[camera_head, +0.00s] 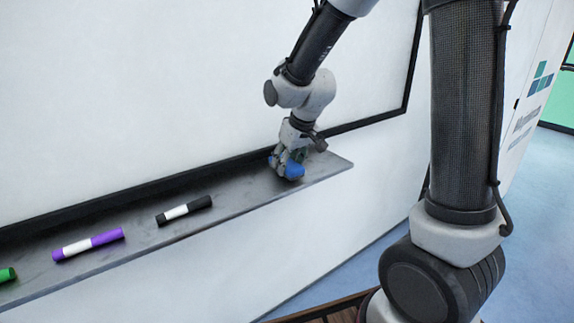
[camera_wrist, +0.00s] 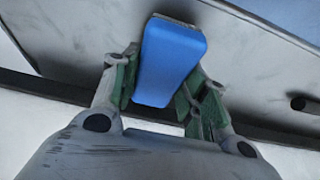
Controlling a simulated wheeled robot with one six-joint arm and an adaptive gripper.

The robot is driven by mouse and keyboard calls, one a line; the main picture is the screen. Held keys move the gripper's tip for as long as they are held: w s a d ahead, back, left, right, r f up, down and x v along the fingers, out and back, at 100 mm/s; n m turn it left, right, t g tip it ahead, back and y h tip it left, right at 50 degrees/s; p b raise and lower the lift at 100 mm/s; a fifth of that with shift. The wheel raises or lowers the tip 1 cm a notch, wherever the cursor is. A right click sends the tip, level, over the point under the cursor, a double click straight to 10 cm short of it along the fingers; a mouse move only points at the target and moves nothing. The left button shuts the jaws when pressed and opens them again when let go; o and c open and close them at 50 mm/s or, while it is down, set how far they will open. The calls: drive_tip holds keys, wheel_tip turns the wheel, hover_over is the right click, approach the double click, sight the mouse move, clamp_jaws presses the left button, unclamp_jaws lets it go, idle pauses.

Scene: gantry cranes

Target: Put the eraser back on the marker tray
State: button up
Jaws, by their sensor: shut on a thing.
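The eraser (camera_head: 294,171) is a blue block at the right end of the grey marker tray (camera_head: 236,198). In the wrist view the blue eraser (camera_wrist: 170,62) sits between the two fingers, with a thin grey-brown edge at its far end. My gripper (camera_head: 284,164) is shut on the eraser, over the tray surface. The green finger pads of my gripper (camera_wrist: 158,88) press on either side of it in the wrist view. I cannot tell whether the eraser's underside touches the tray.
A black-and-white marker (camera_head: 184,210), a purple-and-white marker (camera_head: 88,244) and a green marker (camera_head: 7,275) lie on the tray to the left. The whiteboard (camera_head: 150,80) rises behind the tray. The tray's right end (camera_head: 343,162) is close to my gripper.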

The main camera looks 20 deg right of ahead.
drive_tip(key=shift+f, duration=0.5)
drive_tip(key=shift+f, duration=0.1)
drive_tip(key=o, duration=1.1)
drive_tip(key=v, duration=1.1)
drive_tip(key=s+d+r+m, duration=0.1)
drive_tip(key=s+d, duration=0.3)
drive_tip(key=s, duration=0.3)
drive_tip(key=s+d+r+m+h, duration=0.1)
drive_tip(key=s+d, duration=0.3)
drive_tip(key=s, duration=0.3)
drive_tip(key=s+d+r+m, duration=0.1)
drive_tip(key=s+d, duration=0.3)
drive_tip(key=s, duration=0.4)
drive_tip(key=shift+d+r+m, duration=0.2)
drive_tip(key=shift+r+m, duration=0.1)
drive_tip(key=shift+r, duration=0.15)
